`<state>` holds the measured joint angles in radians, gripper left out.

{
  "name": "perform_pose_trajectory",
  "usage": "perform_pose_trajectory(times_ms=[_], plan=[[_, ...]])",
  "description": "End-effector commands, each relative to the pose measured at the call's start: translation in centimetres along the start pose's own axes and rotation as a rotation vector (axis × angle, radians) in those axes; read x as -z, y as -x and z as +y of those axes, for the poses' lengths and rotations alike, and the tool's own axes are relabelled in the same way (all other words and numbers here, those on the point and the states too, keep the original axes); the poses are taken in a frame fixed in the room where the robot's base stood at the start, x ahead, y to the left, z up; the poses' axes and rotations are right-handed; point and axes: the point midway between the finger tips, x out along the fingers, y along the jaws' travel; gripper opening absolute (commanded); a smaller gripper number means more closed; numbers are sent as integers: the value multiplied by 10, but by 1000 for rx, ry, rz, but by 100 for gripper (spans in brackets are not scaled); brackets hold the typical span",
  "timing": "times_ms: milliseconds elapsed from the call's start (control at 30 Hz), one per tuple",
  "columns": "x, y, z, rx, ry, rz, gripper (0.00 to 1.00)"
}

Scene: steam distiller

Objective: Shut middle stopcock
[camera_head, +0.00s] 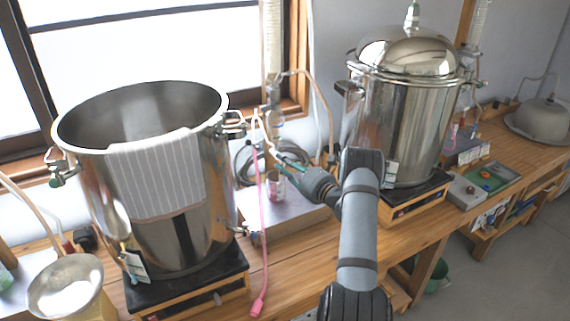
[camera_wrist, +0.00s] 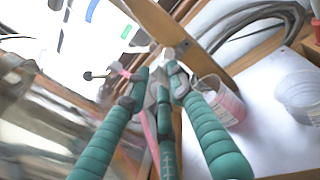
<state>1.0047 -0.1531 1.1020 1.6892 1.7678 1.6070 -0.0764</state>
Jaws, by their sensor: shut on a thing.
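My gripper (camera_head: 281,158) reaches in from the right to the glass and tubing between the two steel pots. Its green ribbed fingers come together in the wrist view (camera_wrist: 162,72). A small pale piece, seemingly the middle stopcock's handle (camera_wrist: 169,53), shows at the fingertips, and the gripper is shut on it. The stopcock's body is mostly hidden behind the fingers, and its turn angle cannot be told. A pink tube (camera_head: 257,215) hangs just left of the gripper; it also shows behind the fingers in the wrist view (camera_wrist: 149,132).
A large open pot (camera_head: 180,225) with a striped cloth stands left. A lidded steel pot (camera_head: 405,120) stands right, close to my arm. A glass vessel with pink on it (camera_wrist: 222,100) sits on a pale platform (camera_head: 285,214) below the gripper. A window is behind.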

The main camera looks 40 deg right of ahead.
Motion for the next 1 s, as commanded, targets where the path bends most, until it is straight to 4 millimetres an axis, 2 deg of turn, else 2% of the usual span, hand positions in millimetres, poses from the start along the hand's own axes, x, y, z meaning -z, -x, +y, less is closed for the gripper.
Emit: perform_pose_trajectory(times_ms=[100, 533, 1000], plan=[[0, 0, 0, 0, 0, -1, 0], [1, 0, 0, -2, -66, -14, 0], [1, 0, -2, -12, -442, -89, 0]])
